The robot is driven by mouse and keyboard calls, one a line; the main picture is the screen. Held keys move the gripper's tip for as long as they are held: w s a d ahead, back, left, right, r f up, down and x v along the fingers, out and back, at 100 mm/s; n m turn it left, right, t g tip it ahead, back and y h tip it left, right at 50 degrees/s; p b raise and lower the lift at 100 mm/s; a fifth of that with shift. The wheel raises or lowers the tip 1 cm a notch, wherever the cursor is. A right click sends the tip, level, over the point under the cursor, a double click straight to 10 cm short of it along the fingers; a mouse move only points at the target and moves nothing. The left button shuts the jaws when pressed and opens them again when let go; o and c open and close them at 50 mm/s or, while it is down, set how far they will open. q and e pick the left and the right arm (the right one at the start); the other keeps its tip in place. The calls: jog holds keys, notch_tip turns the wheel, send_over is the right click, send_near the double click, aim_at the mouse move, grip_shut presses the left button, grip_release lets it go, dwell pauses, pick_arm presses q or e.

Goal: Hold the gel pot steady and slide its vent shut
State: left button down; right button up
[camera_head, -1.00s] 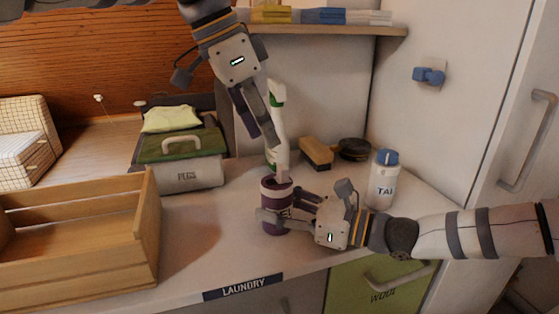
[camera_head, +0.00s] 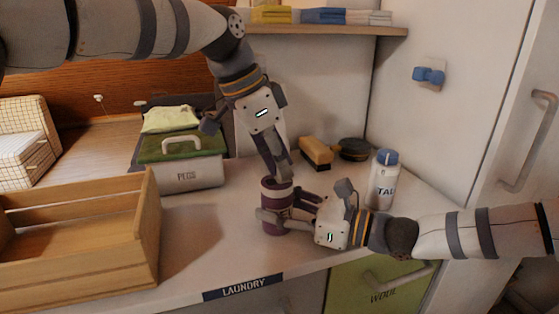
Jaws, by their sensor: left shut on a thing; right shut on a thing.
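The gel pot (camera_head: 275,225), dark purple with a pale band, stands upright on the counter. My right gripper (camera_head: 281,208) comes in from the right and is shut around the pot's side, with one finger across its front. My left gripper (camera_head: 283,173) points down from above, its fingertips together at the pot's top. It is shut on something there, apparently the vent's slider. The fingers hide the slider, so I cannot tell how far open the vent is.
A wooden crate (camera_head: 148,230) stands at the left, and a lidded PEGS box (camera_head: 185,174) behind it. A brush (camera_head: 315,152), a dark round tin (camera_head: 354,149) and a white bottle with a blue cap (camera_head: 381,188) stand right of the pot. A shelf (camera_head: 330,29) hangs above.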

pick_arm(q)
jog(key=shift+s+a, duration=0.25)
jog(key=shift+a, duration=0.4)
jog(key=shift+s+a, duration=0.2)
jog(key=shift+a, duration=0.45)
pick_arm(e)
jog(key=shift+d, duration=0.1)
pick_arm(q)
jog(key=c, duration=1.5)
grip_release()
jog(key=v, duration=1.2)
